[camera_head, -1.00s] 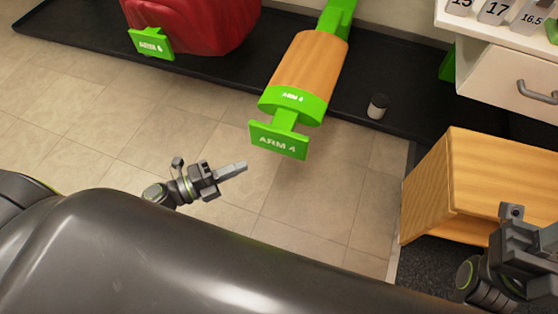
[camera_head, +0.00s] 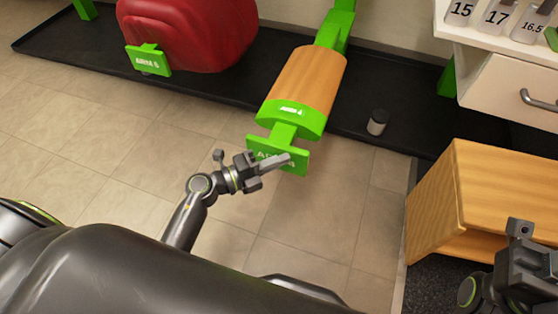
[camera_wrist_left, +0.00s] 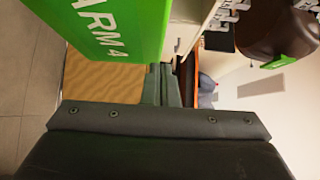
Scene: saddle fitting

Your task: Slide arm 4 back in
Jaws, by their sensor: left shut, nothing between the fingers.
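Arm 4 is a wooden arm with a green end cap (camera_head: 290,113) and a green T-shaped handle plate (camera_head: 296,163), pointing toward me over the black floor tray. My left gripper (camera_head: 285,162) is shut and empty. In the head view its fingers overlap the handle plate and hide part of its lettering. In the left wrist view the green plate (camera_wrist_left: 125,25) is large and close at the upper left, beside the shut fingers (camera_wrist_left: 160,85). I cannot tell whether they touch it. My right gripper (camera_head: 540,262) is at the right edge, and its fingertips are not clear.
A red saddle form with a green Arm 6 plate (camera_head: 148,60) stands at the left. A small dark jar with a pale lid (camera_head: 377,122) sits on the black tray (camera_head: 80,45). A wooden box (camera_head: 470,195) and a white drawer unit (camera_head: 510,80) are at the right. Tiled floor is open.

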